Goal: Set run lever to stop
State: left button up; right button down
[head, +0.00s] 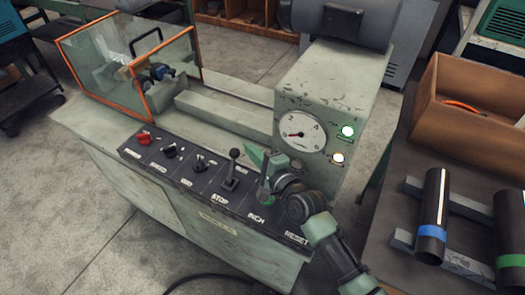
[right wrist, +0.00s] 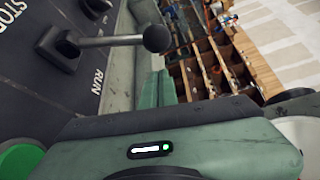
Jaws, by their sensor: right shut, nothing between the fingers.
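The run lever (head: 232,170) is a dark stick with a black ball knob on the machine's sloped panel, above the STOP label. In the head view it stands up from its base. In the right wrist view the lever (right wrist: 112,41) shows with its base, near the STOP and RUN labels. My right gripper (head: 252,153) is shut and empty, just right of the lever. In the right wrist view its green fingertips (right wrist: 156,88) lie together a little below the knob, with no clear contact visible. My left gripper is out of view.
The panel also holds a red knob (head: 144,139), black knobs and a green button (right wrist: 20,160). A round gauge (head: 299,132) with lit lamps is behind my right gripper. An orange-framed clear guard (head: 130,70) stands at left. Pipes (head: 433,215) and a box lie at right.

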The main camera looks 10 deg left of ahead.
aim_at(236, 156)
jog(key=shift+s+a+r, duration=0.25)
jog(key=shift+s+r, duration=0.2)
jog(key=shift+s, duration=0.1)
jog(key=shift+s+a+r+p, duration=0.1)
jog(key=shift+s+a+p, duration=0.15)
jog(key=shift+s+p, duration=0.15)
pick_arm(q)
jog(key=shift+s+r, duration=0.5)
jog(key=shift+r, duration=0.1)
